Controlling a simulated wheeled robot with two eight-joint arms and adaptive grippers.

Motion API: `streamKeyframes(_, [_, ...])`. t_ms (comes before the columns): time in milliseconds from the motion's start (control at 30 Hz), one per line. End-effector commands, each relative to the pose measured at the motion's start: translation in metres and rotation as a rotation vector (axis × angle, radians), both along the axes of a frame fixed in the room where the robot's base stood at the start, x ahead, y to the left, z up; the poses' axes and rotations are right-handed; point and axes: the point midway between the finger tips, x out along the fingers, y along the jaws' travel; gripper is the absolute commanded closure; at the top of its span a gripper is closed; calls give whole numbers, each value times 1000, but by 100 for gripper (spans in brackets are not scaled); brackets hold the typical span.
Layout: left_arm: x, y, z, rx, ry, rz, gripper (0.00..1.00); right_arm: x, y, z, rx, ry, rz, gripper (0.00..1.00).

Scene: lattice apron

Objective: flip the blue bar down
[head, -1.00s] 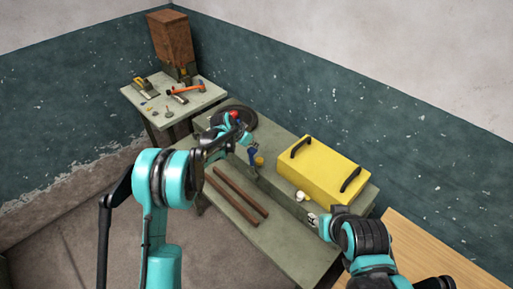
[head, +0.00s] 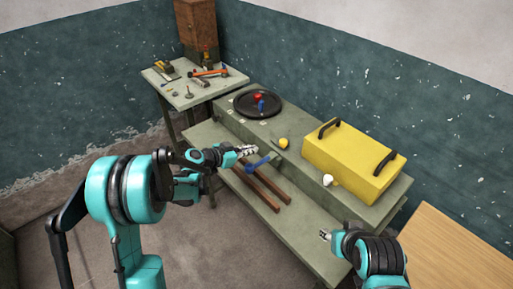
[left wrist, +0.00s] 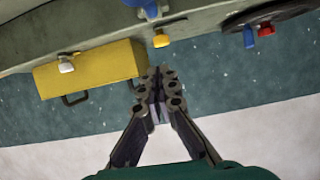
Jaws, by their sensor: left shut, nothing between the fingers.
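The blue bar (head: 258,163) is at the front edge of the raised grey ledge in the head view. It lies low, slanting out from the ledge over the lower shelf. In the left wrist view only part of a blue piece (left wrist: 150,8) shows at the top edge. My left gripper (head: 249,150) is shut and empty, just behind and above the bar in the picture; I cannot tell whether they touch. Its closed fingers (left wrist: 158,75) fill the middle of the left wrist view. My right gripper (head: 325,234) is low at the right, away from the bar; its fingers are too small to judge.
A yellow knob (head: 283,143), a white knob (head: 328,180) and a yellow box (head: 350,160) are on the ledge. A black disc (head: 243,108) carries red and blue knobs. Two brown bars (head: 262,188) lie on the lower shelf. A side table (head: 215,92) holds tools.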

Motion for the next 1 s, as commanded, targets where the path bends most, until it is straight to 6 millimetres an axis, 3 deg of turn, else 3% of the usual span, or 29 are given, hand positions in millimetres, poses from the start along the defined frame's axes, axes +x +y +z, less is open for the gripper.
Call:
streamKeyframes(100, [-9,9,-21,-1,1,2,100,0,0,-19,0,0,0,59])
streamKeyframes(500, [-25,25,-69,-1,1,-1,100,0,0,-59,0,0,0,59])
streamKeyframes(733, [-29,28,-87,6,4,-3,100,0,0,-71,0,0,0,59])
streamKeyframes(1000, [-29,27,-93,5,4,-6,100,0,0,-76,0,0,0,59])
